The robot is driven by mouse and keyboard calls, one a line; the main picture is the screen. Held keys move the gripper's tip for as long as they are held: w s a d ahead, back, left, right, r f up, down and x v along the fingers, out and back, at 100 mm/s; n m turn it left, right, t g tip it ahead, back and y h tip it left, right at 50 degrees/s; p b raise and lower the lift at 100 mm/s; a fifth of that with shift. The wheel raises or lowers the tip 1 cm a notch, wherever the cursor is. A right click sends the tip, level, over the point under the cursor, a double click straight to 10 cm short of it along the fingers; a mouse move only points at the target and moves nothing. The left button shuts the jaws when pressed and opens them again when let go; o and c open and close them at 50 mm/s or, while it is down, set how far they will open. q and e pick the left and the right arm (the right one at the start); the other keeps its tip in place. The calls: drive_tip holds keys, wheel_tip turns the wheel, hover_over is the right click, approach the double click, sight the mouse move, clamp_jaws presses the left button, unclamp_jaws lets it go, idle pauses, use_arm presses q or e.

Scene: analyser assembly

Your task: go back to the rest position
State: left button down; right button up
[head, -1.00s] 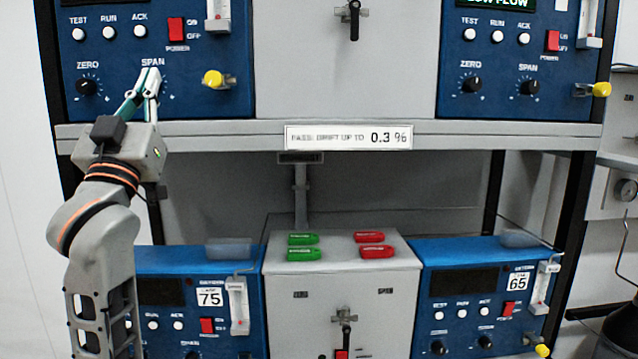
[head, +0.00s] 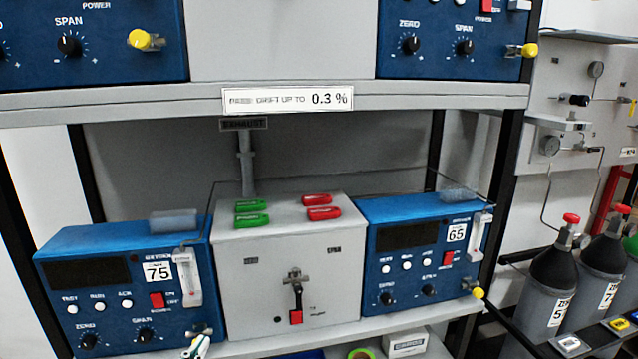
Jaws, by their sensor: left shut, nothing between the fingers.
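The rest of my left arm is out of the picture. My right gripper is not in view.
A grey box (head: 280,270) with green and red tags on top stands between that analyser and the blue analyser (head: 425,250) marked 65. The upper shelf edge (head: 430,97) crosses above. Dark gas cylinders (head: 555,280) stand at the right.

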use_arm(q)
drive_tip(key=s+d+f+g, duration=0.2)
drive_tip(key=s+f, duration=0.9)
drive_tip(key=s+d+f+g+h, duration=0.1)
drive_tip(key=s+d+f+g, duration=0.2)
drive_tip(key=s+f, duration=0.8)
drive_tip(key=shift+d+f+m+g, duration=0.15)
drive_tip(key=shift+f+m+g, duration=0.15)
drive_tip(key=shift+f+m, duration=0.15)
